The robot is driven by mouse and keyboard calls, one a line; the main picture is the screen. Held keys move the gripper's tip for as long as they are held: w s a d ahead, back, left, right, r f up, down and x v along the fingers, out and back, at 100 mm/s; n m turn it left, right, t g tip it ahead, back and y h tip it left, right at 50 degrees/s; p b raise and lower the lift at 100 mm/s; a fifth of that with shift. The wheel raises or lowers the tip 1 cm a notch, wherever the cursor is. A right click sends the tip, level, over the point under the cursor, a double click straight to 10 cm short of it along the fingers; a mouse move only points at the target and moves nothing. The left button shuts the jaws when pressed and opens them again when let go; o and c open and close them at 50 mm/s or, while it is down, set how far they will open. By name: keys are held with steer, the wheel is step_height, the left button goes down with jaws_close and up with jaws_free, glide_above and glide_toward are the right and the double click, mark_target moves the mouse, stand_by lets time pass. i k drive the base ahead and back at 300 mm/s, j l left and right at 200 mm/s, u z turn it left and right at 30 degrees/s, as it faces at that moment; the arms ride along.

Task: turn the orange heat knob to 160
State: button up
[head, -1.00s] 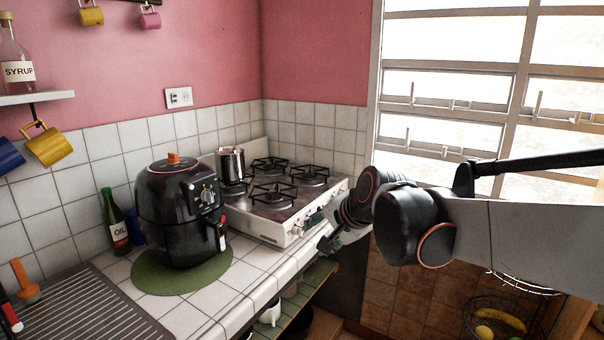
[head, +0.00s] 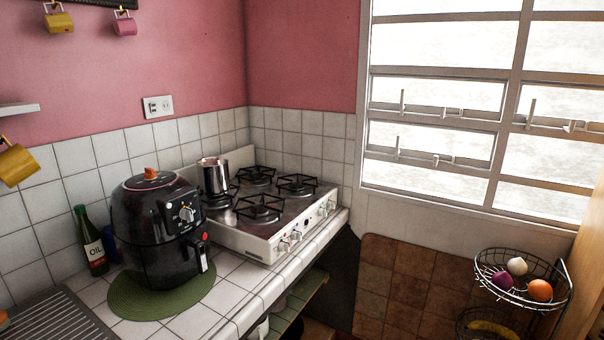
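A black air fryer (head: 150,240) stands upright on a round green mat (head: 128,302) on the white tiled counter. On its top sits a small orange knob (head: 150,174). A silver dial (head: 187,213) with pale marks around it is on its front upper panel. The numbers and the pointer setting are too small to read. The drawer handle (head: 199,256) sticks out at the front right, and the drawer looks shut. My gripper and arm do not show in the current head view.
A gas stove (head: 270,232) with a metal pot (head: 213,176) stands right of the fryer. An oil bottle (head: 91,243) is close on its left. A ribbed drainboard (head: 60,318) lies at the front left. A wire fruit basket (head: 520,300) stands at the lower right.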

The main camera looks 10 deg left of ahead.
mark_target(150, 175)
steer(key=u, duration=1.5)
